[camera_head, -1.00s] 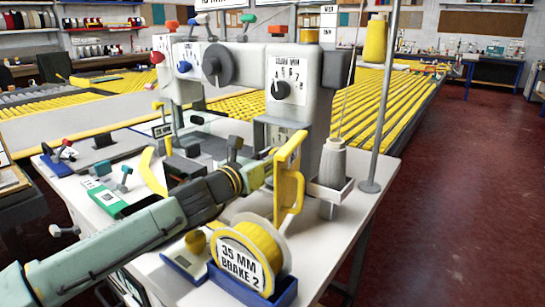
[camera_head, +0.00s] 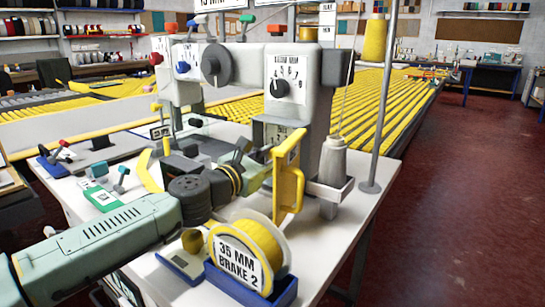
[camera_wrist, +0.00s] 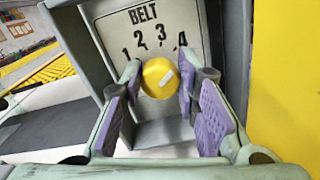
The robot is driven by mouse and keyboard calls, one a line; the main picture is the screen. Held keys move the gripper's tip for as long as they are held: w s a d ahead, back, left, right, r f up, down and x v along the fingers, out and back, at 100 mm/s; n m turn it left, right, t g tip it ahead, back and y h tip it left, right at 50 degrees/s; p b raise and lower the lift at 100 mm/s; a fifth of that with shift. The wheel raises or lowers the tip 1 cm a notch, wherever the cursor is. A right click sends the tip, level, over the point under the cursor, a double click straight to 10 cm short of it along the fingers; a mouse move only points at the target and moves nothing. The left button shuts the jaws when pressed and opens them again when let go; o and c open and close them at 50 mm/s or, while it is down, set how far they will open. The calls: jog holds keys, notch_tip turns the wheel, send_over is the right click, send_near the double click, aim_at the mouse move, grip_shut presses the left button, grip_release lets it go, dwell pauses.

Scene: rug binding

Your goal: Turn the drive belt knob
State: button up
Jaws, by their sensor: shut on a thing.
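The drive belt knob (camera_wrist: 158,82) is a round yellow knob with a white pointer mark, on a grey panel labelled BELT (camera_wrist: 140,40) with numbers 1 to 4 in an arc above it. The white mark slants up to the right, towards the side of the 4. My gripper (camera_wrist: 160,86) has its purple-padded fingers at the left and right sides of the knob, shut on it. In the head view the panel (camera_head: 285,133) shows only in part on the machine, and the knob and fingertips are hidden behind the yellow handle and my arm.
A yellow upright guard handle (camera_head: 290,183) stands close to the right of my gripper. A yellow spool (camera_head: 265,250) marked 35 MM BRAKE 2 sits in a blue holder in front. A grey cone (camera_head: 332,162) and metal pole (camera_head: 385,100) stand at the right.

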jog(key=o, duration=1.1)
jog(key=shift+o, duration=0.2)
jog(key=v, duration=1.2)
jog(key=shift+s, duration=0.1)
